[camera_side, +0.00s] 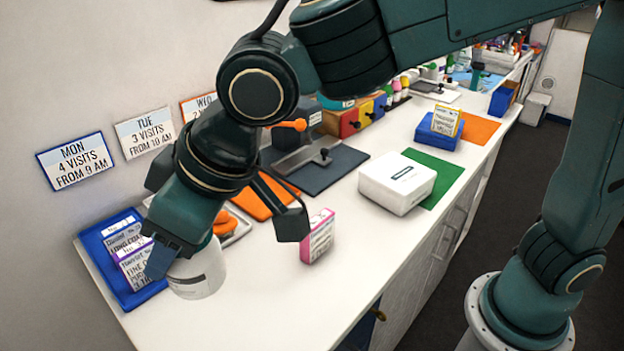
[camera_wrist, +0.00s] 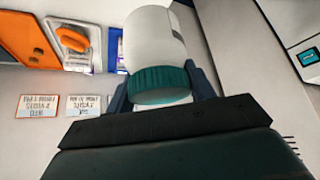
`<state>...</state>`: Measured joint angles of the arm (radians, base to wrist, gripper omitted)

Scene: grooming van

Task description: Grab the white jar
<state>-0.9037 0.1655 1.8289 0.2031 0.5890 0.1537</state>
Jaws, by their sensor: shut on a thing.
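The white jar (camera_side: 198,274) is near the front left of the white counter, beside the blue tray, and a small dark label shows on its side. In the wrist view the jar (camera_wrist: 152,38) has a white body and a ribbed teal lid (camera_wrist: 160,83), with the lid toward my gripper. My gripper (camera_wrist: 164,85) is shut on the jar, one finger on each side at the lid end. In the side view my gripper (camera_side: 185,255) partly covers the jar's top. I cannot tell whether the jar's base touches the counter.
A blue tray (camera_side: 132,300) of cards stands just left of the jar. A pink-edged card box (camera_side: 318,236) stands to the right. An orange item on a grey tray (camera_side: 237,229) lies behind. A white box (camera_side: 397,182) sits farther right. The front counter is clear.

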